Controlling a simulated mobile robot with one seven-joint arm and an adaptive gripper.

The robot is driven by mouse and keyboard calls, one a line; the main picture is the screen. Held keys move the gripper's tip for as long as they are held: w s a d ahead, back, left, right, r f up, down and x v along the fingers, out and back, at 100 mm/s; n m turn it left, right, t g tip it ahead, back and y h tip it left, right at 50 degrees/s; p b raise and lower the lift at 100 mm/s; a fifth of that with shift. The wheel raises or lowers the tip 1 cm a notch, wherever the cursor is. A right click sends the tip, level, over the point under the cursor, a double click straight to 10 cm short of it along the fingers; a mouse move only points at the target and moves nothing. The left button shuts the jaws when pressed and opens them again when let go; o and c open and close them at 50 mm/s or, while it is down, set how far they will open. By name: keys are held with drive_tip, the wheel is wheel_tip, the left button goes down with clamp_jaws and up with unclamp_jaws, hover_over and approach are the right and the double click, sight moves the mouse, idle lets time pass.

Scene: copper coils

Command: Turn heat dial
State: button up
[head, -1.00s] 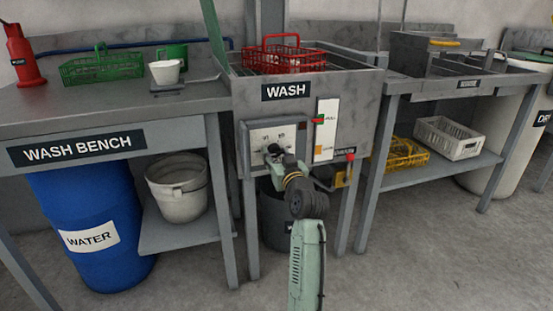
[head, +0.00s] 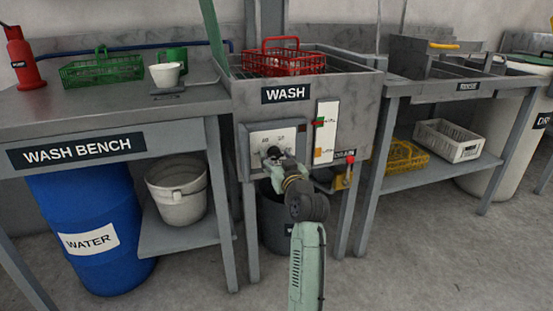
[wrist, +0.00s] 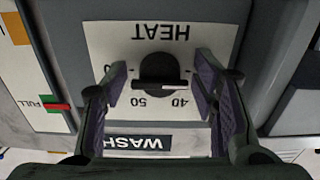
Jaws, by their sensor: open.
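The plate appears upside down in the wrist view. The dial sits between the two purple-padded fingers of my gripper (wrist: 160,95), which are spread on either side with gaps showing. In the head view my gripper (head: 275,158) is at the dial plate (head: 282,138) on the front of the wash tank, and mostly hides the dial.
The wash tank (head: 350,88) holds a red basket (head: 285,62). A level gauge (head: 326,132) is right of the dial, with a red drain knob (head: 350,159) below it. The wash bench (head: 100,115) stands at left and a rinse table (head: 485,87) at right.

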drive_tip(key=v, duration=0.7)
drive_tip(key=shift+s, duration=0.2)
